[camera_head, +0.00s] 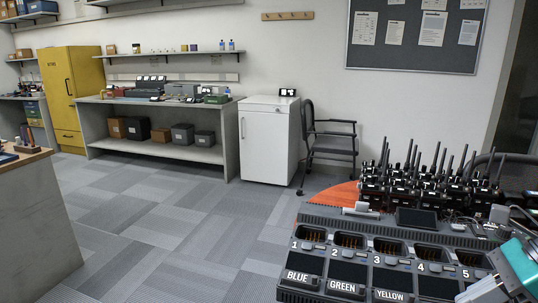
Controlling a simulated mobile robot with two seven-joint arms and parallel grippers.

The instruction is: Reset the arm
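Part of my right arm, teal and white, shows at the lower right edge of the head view. A pale grey part at its end, perhaps my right gripper (483,290), is cut off by the bottom edge and hangs over the right end of the charger. Its fingers cannot be made out. My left arm and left gripper are not in view. The dark multi-slot charger (316,216) has numbered bays and labels BLUE, GREEN and YELLOW along its front. The bays I can see look empty. Several black radios (425,188) stand upright behind it.
The charger and radios are on an orange-topped table (335,193) at the lower right. A white cabinet (266,142), a black chair (331,142), a grey workbench (160,118) and a yellow cabinet (70,92) line the wall. A counter (38,215) stands at left. The carpet (175,225) between is clear.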

